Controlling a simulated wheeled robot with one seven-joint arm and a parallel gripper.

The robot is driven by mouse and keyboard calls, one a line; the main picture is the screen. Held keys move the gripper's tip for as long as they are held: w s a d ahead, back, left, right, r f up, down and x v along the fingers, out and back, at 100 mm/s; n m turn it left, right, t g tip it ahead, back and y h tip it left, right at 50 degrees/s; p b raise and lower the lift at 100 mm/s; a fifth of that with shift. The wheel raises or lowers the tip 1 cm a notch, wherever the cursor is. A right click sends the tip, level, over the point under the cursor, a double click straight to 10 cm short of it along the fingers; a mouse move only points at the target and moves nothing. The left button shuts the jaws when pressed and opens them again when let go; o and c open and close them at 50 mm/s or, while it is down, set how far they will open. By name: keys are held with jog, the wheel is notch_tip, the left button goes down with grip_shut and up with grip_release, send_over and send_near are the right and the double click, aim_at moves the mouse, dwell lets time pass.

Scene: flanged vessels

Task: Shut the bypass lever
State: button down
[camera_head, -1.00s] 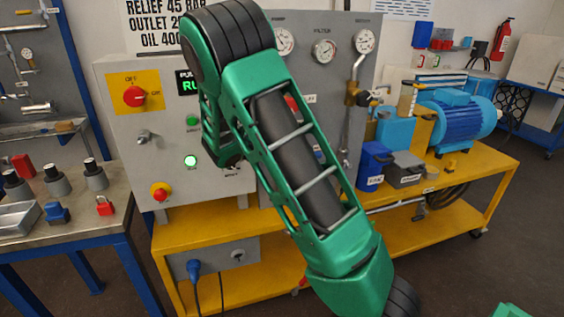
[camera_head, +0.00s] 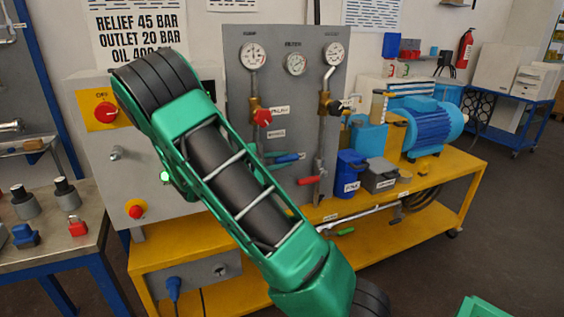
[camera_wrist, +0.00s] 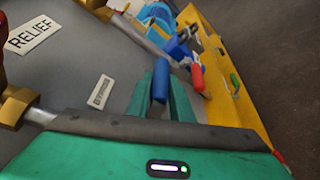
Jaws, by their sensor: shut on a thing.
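A blue lever handle (camera_wrist: 160,80) stands between the two green fingers of my gripper (camera_wrist: 161,95) in the wrist view. The fingers are shut on it from both sides. A small label plate, too blurred to read, lies beside it on the grey panel. The blue lever (camera_head: 288,158) also shows in the head view, low on the panel, jutting out to the right. My green arm crosses in front and hides the lower left of the panel. The lever's pivot is mostly hidden in both views.
A red-handled lever (camera_head: 308,180) is close to the right of the blue one, also in the wrist view (camera_wrist: 197,76). A red valve knob (camera_head: 262,117) sits above. A blue container (camera_head: 350,172) and a blue motor (camera_head: 433,128) stand on the yellow bench (camera_head: 425,190).

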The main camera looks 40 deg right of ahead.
jog(key=c, duration=1.6)
grip_release()
jog(key=shift+o, duration=0.2)
jog(key=shift+a, duration=0.1)
jog(key=a+r, duration=0.2)
jog(key=a, duration=0.8)
jog(key=shift+w+a, duration=0.15)
jog(key=shift+a, duration=0.1)
